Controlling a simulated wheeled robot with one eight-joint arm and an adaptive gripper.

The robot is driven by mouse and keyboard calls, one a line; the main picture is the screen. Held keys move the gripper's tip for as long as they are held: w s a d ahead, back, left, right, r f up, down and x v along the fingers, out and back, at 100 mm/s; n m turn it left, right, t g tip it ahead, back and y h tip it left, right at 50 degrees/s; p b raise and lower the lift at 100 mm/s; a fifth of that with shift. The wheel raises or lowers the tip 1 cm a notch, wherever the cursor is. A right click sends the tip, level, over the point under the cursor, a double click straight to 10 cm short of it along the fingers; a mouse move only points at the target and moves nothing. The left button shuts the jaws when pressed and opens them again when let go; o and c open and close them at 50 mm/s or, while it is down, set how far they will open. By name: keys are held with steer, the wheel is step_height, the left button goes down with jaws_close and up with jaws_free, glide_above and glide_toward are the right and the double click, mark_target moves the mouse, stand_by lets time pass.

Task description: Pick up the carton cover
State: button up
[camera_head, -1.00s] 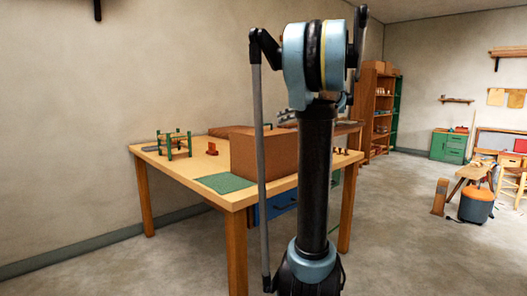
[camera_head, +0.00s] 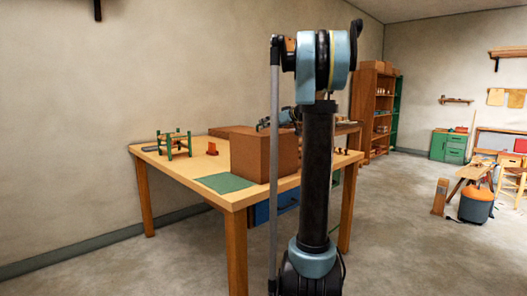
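A brown carton (camera_head: 262,157) stands on the wooden table. A flat brown top piece, possibly the carton cover (camera_head: 232,131), shows along its upper left side; I cannot tell where cover and carton part. My gripper (camera_head: 264,124) seems to be the small dark shape just above the carton's top, beside my blue wrist parts. It is small and partly hidden by my arm, so I cannot tell whether its fingers are open or shut, or whether it touches the carton.
The wooden table (camera_head: 168,161) also bears a green mat (camera_head: 224,183), a small green stool frame (camera_head: 174,145) and a small orange-brown piece (camera_head: 212,149). My arm column hides the table's right part. Open floor lies to the right, before an orange-topped bucket (camera_head: 476,206).

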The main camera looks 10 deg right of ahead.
steer(key=x, duration=0.5)
steer(key=shift+w+r, duration=0.15)
steer(key=shift+r, duration=0.05)
steer(key=c, duration=1.8)
steer(key=shift+o, duration=0.2)
steer(key=shift+r, duration=0.15)
